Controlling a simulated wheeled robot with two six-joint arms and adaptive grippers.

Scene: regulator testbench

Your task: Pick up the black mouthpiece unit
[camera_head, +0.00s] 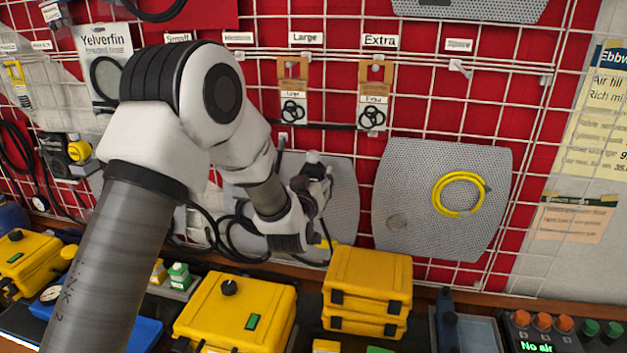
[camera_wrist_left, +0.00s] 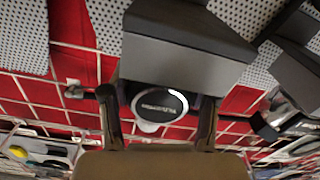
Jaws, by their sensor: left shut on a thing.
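The black mouthpiece unit (camera_wrist_left: 160,104) shows in the left wrist view as a round black cover with pale lettering and a bright rim highlight. My left gripper (camera_wrist_left: 159,118) has one finger on each side of it and is shut on it. In the head view my left gripper (camera_head: 314,184) is in front of a grey perforated panel on the red wall, partly hidden by its own wrist. The unit cannot be told clearly from the gripper there. Black hoses (camera_head: 232,238) hang in loops just left of the wrist. My right gripper is not in view.
A white wire grid covers the red wall. A right perforated panel (camera_head: 408,233) carries a coiled yellow hose (camera_head: 437,194). Yellow cases (camera_head: 366,272) and another yellow case (camera_head: 238,308) stand on the bench below my arm. O-ring packets (camera_head: 292,108) hang above the gripper.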

